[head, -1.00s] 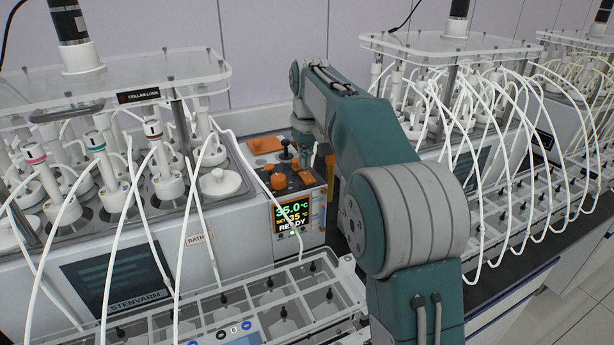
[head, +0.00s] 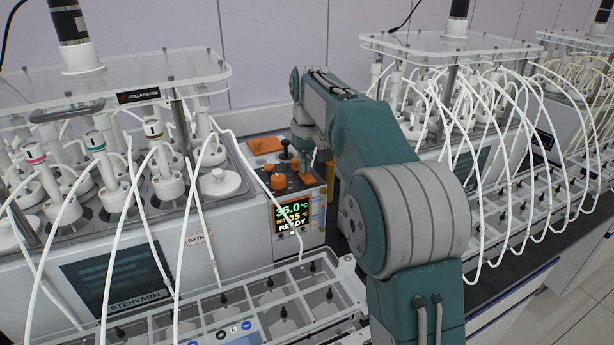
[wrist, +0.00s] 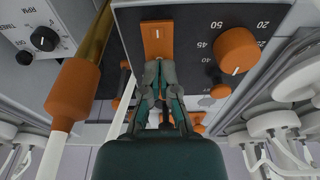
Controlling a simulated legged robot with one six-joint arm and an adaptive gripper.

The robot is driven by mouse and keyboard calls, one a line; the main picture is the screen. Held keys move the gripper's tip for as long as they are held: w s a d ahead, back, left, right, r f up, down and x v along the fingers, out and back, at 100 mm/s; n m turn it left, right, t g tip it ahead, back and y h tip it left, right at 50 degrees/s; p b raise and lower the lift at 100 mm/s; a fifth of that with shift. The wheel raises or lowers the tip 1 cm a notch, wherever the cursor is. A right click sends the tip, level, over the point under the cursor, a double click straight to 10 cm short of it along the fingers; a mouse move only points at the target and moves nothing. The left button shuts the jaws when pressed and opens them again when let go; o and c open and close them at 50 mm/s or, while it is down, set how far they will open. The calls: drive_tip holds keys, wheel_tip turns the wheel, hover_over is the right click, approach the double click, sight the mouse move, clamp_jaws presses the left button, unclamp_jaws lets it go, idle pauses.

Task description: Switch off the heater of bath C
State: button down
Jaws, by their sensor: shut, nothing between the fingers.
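The heater unit's display (head: 294,215) glows and reads 35.0 °C, set 35, READY. An orange dial (head: 278,181) stands on the unit's top panel; an orange dial with a number scale also shows in the wrist view (wrist: 236,50). An orange switch (wrist: 158,40) with a white mark sits on the dark panel in the wrist view. My gripper (wrist: 158,66) is shut and empty, its fingertips at the near end of this switch; whether they touch it is unclear. In the head view my gripper (head: 304,162) is over the panel's right part, partly hidden by my arm.
The bath (head: 218,184) beside the unit holds several white-capped vessels; its BATH label (head: 199,238) has no clearly readable letter. White tubes arch in front. A tray of bottles (head: 285,290) stands in front.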

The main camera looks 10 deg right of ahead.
drive_tip(key=shift+f, duration=0.3)
drive_tip(key=shift+r, duration=3.5)
drive_tip(key=shift+s, duration=0.1)
